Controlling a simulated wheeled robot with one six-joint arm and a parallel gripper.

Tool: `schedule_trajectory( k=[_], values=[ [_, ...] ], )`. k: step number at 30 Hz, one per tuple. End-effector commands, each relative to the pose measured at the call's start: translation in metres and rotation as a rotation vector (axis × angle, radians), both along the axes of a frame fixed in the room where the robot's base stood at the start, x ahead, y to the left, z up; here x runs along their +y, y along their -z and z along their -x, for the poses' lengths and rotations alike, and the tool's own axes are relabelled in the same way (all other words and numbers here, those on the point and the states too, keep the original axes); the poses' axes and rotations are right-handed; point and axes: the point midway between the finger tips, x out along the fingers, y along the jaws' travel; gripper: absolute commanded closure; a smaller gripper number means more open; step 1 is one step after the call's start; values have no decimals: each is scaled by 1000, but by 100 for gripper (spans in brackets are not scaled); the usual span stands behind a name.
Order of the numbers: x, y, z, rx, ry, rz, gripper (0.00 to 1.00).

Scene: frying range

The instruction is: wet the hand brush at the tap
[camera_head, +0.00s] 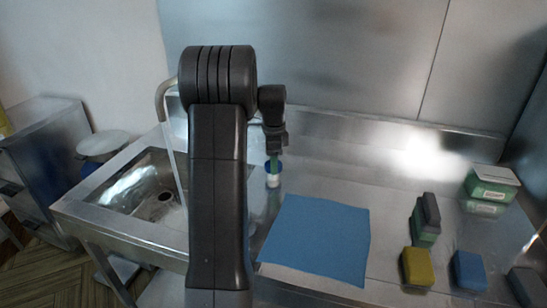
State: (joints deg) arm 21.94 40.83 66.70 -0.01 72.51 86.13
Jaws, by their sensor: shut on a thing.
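My gripper (273,148) points down over the steel counter, right of the sink, and is shut on a green handle. Below it show a blue part and white lower end of what looks like the hand brush (273,181). It is upright, and I cannot tell whether it touches the counter. The curved tap (161,91) stands at the back of the sink, partly hidden by my arm. A thin pale line, perhaps running water, drops from its spout into the sink basin (130,188).
A blue cloth (318,240) lies flat right of my arm. A green-and-black block (425,220), a yellow block (417,267), a blue block (469,270) and a dark block (526,286) sit farther right. A green-and-white box (492,184) stands at the back right.

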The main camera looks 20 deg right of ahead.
Motion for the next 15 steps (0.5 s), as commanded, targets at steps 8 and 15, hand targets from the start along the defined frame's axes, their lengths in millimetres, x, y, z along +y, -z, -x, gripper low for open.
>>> schedule_trajectory(
  k=[8,15],
  values=[
    [0,-2,0,0,-213,0,73],
    [0,-1,0,-2,-341,0,73]
  ],
)
